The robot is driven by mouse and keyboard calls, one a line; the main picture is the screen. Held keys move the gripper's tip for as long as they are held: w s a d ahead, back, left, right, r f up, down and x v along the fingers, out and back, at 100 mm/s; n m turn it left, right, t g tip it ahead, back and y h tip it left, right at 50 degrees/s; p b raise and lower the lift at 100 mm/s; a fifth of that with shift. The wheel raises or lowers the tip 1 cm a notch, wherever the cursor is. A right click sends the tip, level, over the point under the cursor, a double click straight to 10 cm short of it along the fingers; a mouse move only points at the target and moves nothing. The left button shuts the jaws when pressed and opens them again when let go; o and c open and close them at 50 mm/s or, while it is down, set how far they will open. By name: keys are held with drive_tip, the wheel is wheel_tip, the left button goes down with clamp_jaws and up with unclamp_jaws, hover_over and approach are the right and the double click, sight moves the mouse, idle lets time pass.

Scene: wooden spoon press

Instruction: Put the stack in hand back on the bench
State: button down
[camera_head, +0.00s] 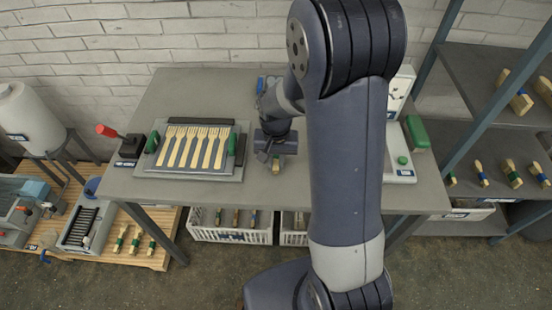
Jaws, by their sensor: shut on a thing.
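My gripper (275,160) is over the grey bench (190,95), right of the press tray, pointing down. The rest of the stack is hidden by the gripper. I cannot tell whether the stack touches the bench top or hangs just above it.
A tray of wooden forks (197,147) with green handles lies left of my gripper. A red-handled lever (107,131) stands at the bench's left edge. A white device (400,160) and a green block (416,134) are at right. Crates (230,232) sit below.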

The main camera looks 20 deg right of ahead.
drive_tip(key=shift+f, duration=0.2)
drive_tip(key=c, duration=1.4)
unclamp_jaws()
drive_tip(key=shift+r, duration=0.1)
wheel_tip(320, 180, up, 12)
drive_tip(key=shift+r, duration=0.15)
